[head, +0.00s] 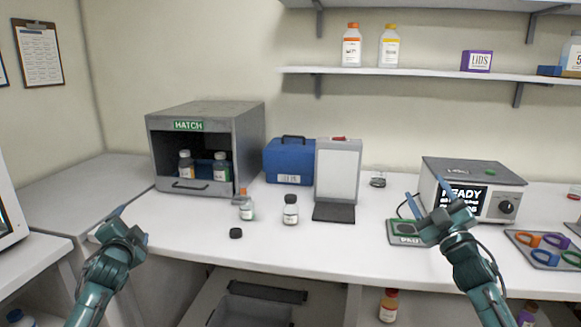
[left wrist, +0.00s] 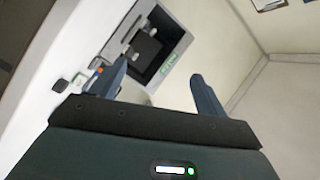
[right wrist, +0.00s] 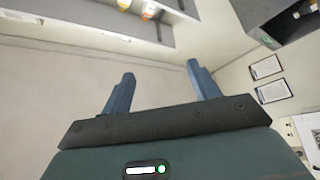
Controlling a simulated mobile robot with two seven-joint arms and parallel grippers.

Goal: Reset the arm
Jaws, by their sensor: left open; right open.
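My left gripper (head: 128,222) is raised at the left, in front of the corner of the white worktop. It is open and empty; its two fingers stand apart in the left wrist view (left wrist: 158,85). My right gripper (head: 429,196) is raised in front of the right part of the worktop, overlapping a small green-edged scale (head: 402,234) in the head view. It is open and empty; its fingers also stand apart in the right wrist view (right wrist: 160,78). Neither gripper visibly touches anything.
The worktop (head: 300,252) carries a grey hatch box (head: 241,135) with bottles inside, an orange-necked bottle (head: 247,207), a dark-capped bottle (head: 290,212), a loose black cap (head: 236,233), a blue case (head: 287,163), a white panel (head: 338,172), a READY device (head: 475,172) and a ring tray (head: 540,257).

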